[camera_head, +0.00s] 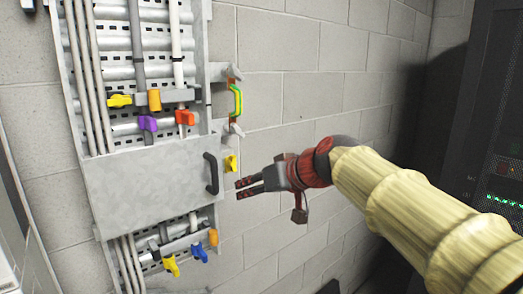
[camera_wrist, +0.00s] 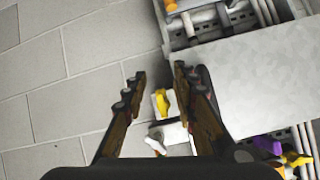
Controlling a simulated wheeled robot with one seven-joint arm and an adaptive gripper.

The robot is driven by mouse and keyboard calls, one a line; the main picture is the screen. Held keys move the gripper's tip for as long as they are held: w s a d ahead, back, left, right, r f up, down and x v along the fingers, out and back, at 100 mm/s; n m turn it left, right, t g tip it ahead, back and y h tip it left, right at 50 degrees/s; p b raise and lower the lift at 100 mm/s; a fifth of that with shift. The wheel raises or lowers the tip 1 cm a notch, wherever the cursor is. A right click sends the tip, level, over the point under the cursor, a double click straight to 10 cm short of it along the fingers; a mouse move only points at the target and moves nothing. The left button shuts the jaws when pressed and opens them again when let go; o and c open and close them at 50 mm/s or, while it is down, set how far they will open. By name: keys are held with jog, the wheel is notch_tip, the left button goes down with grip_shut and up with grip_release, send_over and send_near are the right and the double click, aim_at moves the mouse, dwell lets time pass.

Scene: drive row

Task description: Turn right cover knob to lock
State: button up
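The grey cover (camera_head: 145,187) is a flat panel across the drive cabinet, with a black handle (camera_head: 211,173) near its right edge. A yellow knob (camera_head: 231,163) sits on a small pale mount just right of the cover. My gripper (camera_head: 239,188) is right of the cover and slightly below this knob, fingers pointing left toward the cabinet. In the wrist view the yellow knob (camera_wrist: 162,102) shows between the two spread fingers, nearer the right one. The gripper is open and empty; contact with the knob is not visible. The cover (camera_wrist: 262,78) also shows there, with its handle partly behind the right finger.
Above the cover are yellow (camera_head: 120,101), orange (camera_head: 154,100), purple (camera_head: 148,123) and red-orange (camera_head: 185,117) knobs. A green-yellow handle (camera_head: 237,100) sticks out at upper right. More knobs sit below the cover. A dark rack (camera_head: 490,130) stands at right.

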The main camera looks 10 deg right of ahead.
jog(key=n+t+y, duration=0.1)
jog(key=t, duration=0.1)
send_near(236, 162)
jog(key=w, duration=0.2)
jog(key=a+n, duration=0.1)
jog(key=shift+n, duration=0.3)
jog(key=shift+s+f+p+x, duration=0.1)
jog(key=shift+p+x, duration=0.05)
jog(key=shift+x, duration=1.1)
jog(key=shift+s+f+p+x, duration=0.1)
jog(key=shift+f+p+x, duration=0.05)
jog(key=shift+x, duration=1.1)
jog(key=shift+f+p+x, duration=0.1)
jog(key=shift+p+x, duration=0.05)
jog(key=shift+x, duration=1.1)
jog(key=shift+a, duration=0.1)
jog(key=shift+c, duration=0.8)
grip_shut()
